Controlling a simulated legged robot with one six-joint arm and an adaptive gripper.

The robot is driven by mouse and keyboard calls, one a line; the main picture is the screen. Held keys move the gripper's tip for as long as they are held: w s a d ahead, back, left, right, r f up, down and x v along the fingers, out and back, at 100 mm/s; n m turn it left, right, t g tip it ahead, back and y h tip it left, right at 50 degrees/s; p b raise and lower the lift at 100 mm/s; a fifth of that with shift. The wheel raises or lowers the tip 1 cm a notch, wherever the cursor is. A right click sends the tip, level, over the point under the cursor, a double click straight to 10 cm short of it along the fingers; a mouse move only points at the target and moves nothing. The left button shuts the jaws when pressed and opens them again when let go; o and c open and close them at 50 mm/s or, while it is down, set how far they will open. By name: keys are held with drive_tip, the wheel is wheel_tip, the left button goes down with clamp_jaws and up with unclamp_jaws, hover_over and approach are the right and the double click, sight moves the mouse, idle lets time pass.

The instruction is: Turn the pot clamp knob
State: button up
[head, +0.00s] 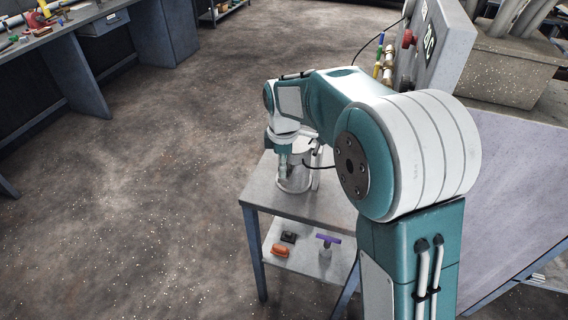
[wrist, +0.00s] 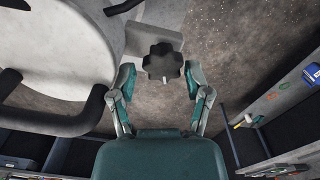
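The pot clamp knob (wrist: 162,63) is a dark, lobed knob in the wrist view, in front of a light grey bracket (wrist: 150,40). My gripper (wrist: 158,75) is open, with one finger on each side of the knob and a visible gap to both. The large pale round pot (wrist: 55,45) fills the upper left of the wrist view, with black bars beside it. In the head view the pot (head: 294,172) stands on a small table, and my gripper (head: 284,150) is at its left side. The knob is hidden there.
The small grey table (head: 270,197) has a lower shelf with an orange item (head: 280,250) and a purple-topped tool (head: 328,240). A control box (head: 440,45) with a red button stands at the right. A workbench (head: 70,30) is at the upper left. Open floor lies between.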

wheel_tip(320, 180, up, 12)
idle(0.6)
drive_tip(key=shift+o, duration=0.2)
drive_tip(key=shift+f, duration=0.1)
drive_tip(key=s+d+f+m+t+y, duration=0.2)
drive_tip(key=s+d+m+t+y, duration=0.15)
drive_tip(key=m, duration=0.45)
drive_tip(key=shift+g, duration=0.25)
drive_tip(key=x, duration=1)
drive_tip(key=shift+w+d+f, duration=0.15)
drive_tip(key=shift+w+f, duration=0.05)
drive_tip(key=shift+f, duration=0.1)
drive_tip(key=c, duration=0.9)
